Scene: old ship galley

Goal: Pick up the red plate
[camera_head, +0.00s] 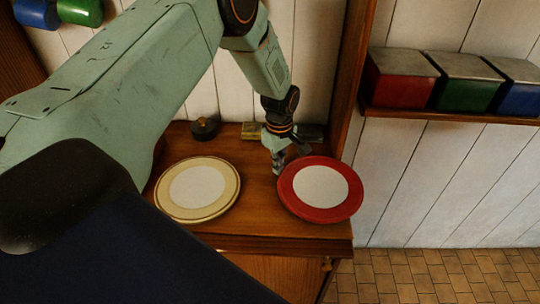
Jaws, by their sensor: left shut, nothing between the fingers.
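The red plate (290,190) has a wide red rim and a white centre. It lies flat on the right part of the wooden counter (245,224), close to its right end. My left arm comes in from the left, and its gripper (281,165) points down at the plate's left back edge. The gripper is shut with nothing between its fingers. I cannot tell whether the fingertips touch the rim. My right gripper is not in view.
A cream plate (197,187) with a yellowish rim lies left of the red plate. A small dark round object (204,128) and a brass-coloured block (262,131) stand at the back. A wooden post (352,75) rises behind the red plate. Red, green and blue boxes (465,82) fill a right shelf.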

